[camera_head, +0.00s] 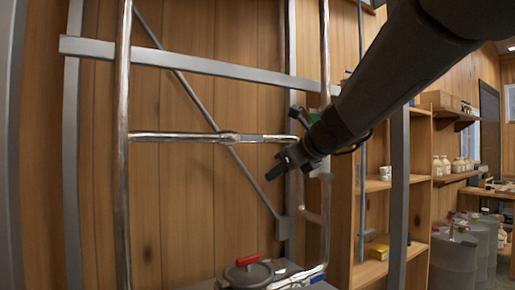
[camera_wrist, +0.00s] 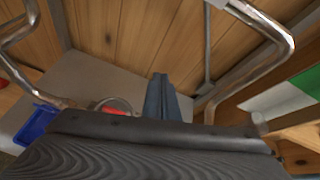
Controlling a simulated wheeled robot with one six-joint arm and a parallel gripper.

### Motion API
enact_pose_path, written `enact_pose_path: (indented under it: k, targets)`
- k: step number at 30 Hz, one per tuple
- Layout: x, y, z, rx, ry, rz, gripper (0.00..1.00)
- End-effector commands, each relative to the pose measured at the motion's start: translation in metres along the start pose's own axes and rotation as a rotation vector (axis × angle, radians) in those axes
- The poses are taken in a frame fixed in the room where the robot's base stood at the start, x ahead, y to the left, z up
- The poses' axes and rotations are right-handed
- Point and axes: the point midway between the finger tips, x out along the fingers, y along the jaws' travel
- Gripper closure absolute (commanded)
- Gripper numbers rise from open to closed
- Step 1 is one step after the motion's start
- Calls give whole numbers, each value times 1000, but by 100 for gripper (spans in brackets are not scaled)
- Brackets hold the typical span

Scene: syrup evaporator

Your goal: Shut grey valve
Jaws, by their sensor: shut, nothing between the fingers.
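I cannot clearly make out a grey valve handle. A metal pipe (camera_head: 180,137) runs across the frame in the head view, with a thicker grey fitting (camera_head: 230,138) midway; I cannot tell if this is the valve. My gripper (camera_head: 278,168) is shut and empty, just below the right end of this pipe; I cannot tell if it touches. In the wrist view my closed fingers (camera_wrist: 161,98) point away between bent pipes, with a curved pipe (camera_wrist: 275,55) to their right. My arm and wrist hide part of the right-hand piping.
Below stands a round grey lidded pot (camera_head: 248,274) with a red handle (camera_head: 247,260). A grey crossbar (camera_head: 200,65) and upright pipes (camera_head: 122,150) frame the space. Wooden shelves (camera_head: 375,183) stand right. The wrist view shows a blue object (camera_wrist: 36,122) and a green-and-white piece (camera_wrist: 280,93).

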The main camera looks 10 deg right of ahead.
Motion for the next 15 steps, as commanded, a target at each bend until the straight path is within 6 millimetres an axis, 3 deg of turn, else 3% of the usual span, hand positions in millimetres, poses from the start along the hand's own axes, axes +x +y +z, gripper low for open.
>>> enact_pose_path:
  k: [1,3,7,11,15]
  targets:
    - [-12,-11,22,87,-48,-21,100]
    - [-23,-21,43,184,-98,-35,100]
    - [-30,-29,61,272,-144,-42,100]
    - [-20,-30,64,286,-148,-41,100]
    - [4,-31,67,284,-146,-39,100]
